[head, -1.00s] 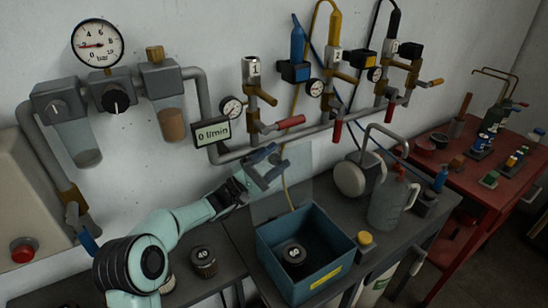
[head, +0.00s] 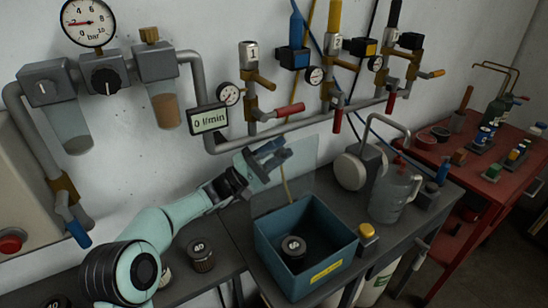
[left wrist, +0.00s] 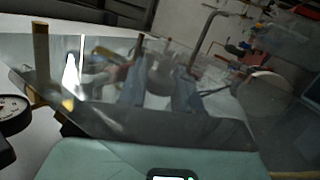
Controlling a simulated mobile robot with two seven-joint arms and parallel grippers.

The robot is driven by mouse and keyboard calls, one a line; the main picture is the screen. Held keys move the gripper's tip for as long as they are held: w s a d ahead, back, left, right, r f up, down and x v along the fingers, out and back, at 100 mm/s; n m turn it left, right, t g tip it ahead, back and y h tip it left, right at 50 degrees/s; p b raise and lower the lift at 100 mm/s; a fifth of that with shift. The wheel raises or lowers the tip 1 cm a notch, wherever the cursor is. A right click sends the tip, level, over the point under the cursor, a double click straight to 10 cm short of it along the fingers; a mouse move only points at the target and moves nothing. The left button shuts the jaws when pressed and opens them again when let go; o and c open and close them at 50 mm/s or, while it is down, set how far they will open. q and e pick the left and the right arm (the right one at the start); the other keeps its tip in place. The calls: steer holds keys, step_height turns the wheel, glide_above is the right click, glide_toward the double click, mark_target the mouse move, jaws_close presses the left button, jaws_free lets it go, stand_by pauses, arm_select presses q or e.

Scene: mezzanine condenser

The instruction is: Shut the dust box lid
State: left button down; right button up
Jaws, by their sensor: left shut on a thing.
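The dust box (head: 290,278) is a blue open-topped box with a yellow label, on the grey bench. Its lid (head: 302,172) is a clear pane standing up at the box's back edge, so the box is open. A dark knob-like part marked 40 (head: 293,247) lies inside. My left gripper (head: 272,154) is at the upper left part of the lid and is shut on it. In the left wrist view the gripper's bluish fingers (left wrist: 158,92) show through the clear lid (left wrist: 225,130). My right gripper is not in view.
A yellow button (head: 366,232) sits right of the box, with a grey jug (head: 394,192) behind it. Gas pipes, valves and a flow display (head: 209,118) line the wall behind. Another 40-marked part (head: 200,255) lies left of the box.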

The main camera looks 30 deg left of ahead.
mark_target(292, 164)
arm_select(q)
steer(key=s+d+m+g+b, duration=0.1)
steer(key=m+b, duration=0.1)
steer(key=d+m+g+h+b, duration=0.1)
steer(key=d+m+b, duration=0.1)
steer(key=s+d+m+g+b, duration=0.1)
steer(key=d+m+b, duration=0.1)
steer(key=b, duration=0.1)
steer(key=shift+s+f+h, duration=0.15)
steer(key=shift+s+h, duration=0.15)
steer(key=shift+h, duration=0.1)
steer(key=shift+s+d+m+g+b, duration=0.35)
steer(key=shift+d+m+g+b, duration=0.25)
steer(key=shift+d+m+b, duration=0.15)
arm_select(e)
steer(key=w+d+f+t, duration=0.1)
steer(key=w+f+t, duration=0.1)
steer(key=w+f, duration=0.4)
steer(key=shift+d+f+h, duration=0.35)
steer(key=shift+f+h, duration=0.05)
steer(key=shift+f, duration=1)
arm_select(q)
steer(key=shift+a, duration=0.1)
